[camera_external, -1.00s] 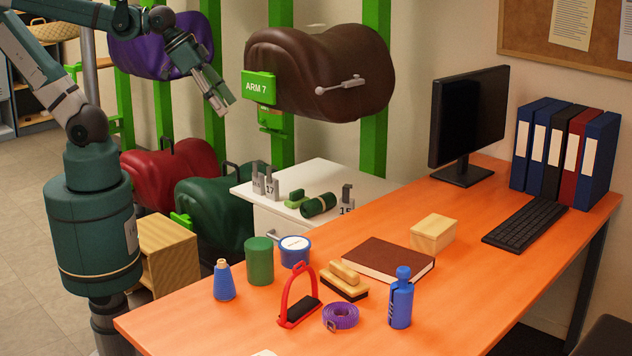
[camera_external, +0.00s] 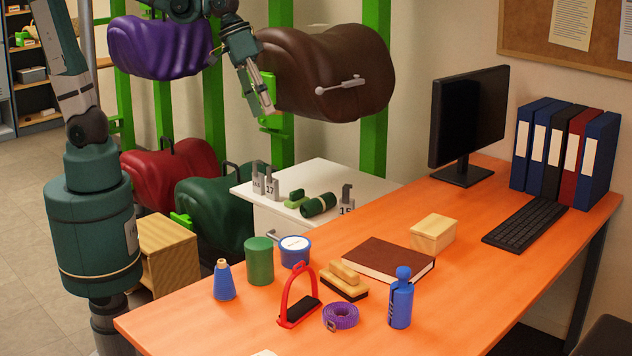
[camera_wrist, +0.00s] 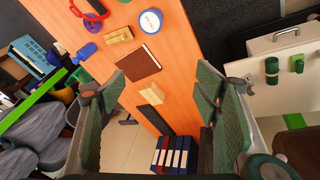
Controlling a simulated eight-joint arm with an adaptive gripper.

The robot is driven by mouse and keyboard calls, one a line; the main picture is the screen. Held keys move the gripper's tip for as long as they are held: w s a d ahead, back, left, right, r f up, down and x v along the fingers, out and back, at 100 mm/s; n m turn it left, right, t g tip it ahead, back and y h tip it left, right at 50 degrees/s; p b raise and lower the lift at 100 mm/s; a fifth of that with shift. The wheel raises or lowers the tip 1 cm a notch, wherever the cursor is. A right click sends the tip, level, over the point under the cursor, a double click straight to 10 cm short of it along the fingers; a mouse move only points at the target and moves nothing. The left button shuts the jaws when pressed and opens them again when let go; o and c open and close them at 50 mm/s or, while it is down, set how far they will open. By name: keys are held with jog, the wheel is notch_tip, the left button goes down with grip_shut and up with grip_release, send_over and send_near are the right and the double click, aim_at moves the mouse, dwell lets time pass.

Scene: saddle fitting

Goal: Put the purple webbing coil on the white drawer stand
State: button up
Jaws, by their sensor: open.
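The purple webbing coil (camera_external: 341,316) lies flat on the orange desk, between the red stirrup (camera_external: 299,300) and the blue bottle (camera_external: 401,300). My gripper (camera_external: 266,108) is open and empty, high in front of the brown saddle, above and left of the stand and far from the coil. Its green finger pads are spread wide in the wrist view (camera_wrist: 162,80).
The desk also holds a green can (camera_external: 259,262), blue tub (camera_external: 295,251), brush (camera_external: 343,283), brown book (camera_external: 388,259) and wooden box (camera_external: 433,234). The brown saddle (camera_external: 335,75) overhangs the stand.

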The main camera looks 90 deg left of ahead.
jog(key=w+d+f+n+g, duration=0.2)
jog(key=w+d+f, duration=0.1)
jog(key=w+d, duration=0.6)
jog(key=n+g+h, duration=0.1)
jog(key=n+g, duration=0.3)
jog(key=g, duration=0.1)
send_over(349, 306)
jog(key=a, duration=0.1)
jog(key=f, duration=1.7)
jog(key=w+f, duration=0.1)
jog(key=f, duration=0.8)
jog(key=shift+a+b, duration=0.1)
jog(key=shift+b, duration=0.2)
jog(key=shift+d+f, duration=0.3)
jog(key=shift+f, duration=0.2)
jog(key=shift+s+f, duration=0.1)
jog(key=shift+x, duration=1.2)
jog(key=shift+d, duration=0.1)
